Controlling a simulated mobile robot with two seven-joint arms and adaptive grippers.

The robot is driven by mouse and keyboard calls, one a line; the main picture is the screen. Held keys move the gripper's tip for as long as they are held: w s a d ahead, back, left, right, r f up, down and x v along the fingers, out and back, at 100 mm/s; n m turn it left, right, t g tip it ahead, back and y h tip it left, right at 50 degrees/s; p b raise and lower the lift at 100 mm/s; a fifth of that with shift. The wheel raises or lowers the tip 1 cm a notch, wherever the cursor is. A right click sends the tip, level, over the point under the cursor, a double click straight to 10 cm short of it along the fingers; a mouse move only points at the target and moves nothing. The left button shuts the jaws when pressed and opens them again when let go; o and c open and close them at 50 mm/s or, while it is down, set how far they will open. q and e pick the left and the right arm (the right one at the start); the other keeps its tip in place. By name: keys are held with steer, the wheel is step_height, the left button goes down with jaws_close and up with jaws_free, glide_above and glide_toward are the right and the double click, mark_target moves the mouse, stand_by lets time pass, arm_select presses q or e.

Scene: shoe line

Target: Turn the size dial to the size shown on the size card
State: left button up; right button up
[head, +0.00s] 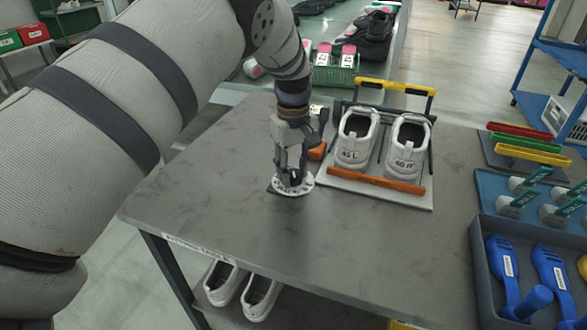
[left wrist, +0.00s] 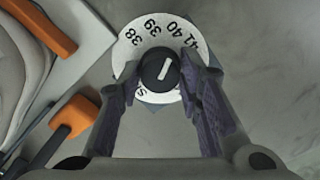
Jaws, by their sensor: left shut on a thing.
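The size dial is a white disc (head: 280,190) on the table, below my left gripper (head: 293,180). In the left wrist view, the dial (left wrist: 128,60) carries the numbers 38, 39, 40 and 41; its lower part is partly hidden. Its black knob (left wrist: 150,72) has a white pointer line aimed up and slightly right, roughly at 40. My left gripper (left wrist: 162,85) points down with its fingers on both sides of the knob, shut on it. I cannot make out the size card. My right gripper is not in view.
A pair of white shoes (head: 357,135) stands on a board (head: 425,201) with an orange bar (head: 376,181) in front, right of the dial. An orange-tipped tool (left wrist: 75,118) lies close beside the left gripper. Blue tools (head: 500,265) lie in a tray at right.

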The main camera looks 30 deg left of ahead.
mark_target(293, 172)
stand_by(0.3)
arm_select(q)
steer(key=o, duration=1.2)
step_height(293, 172, up, 12)
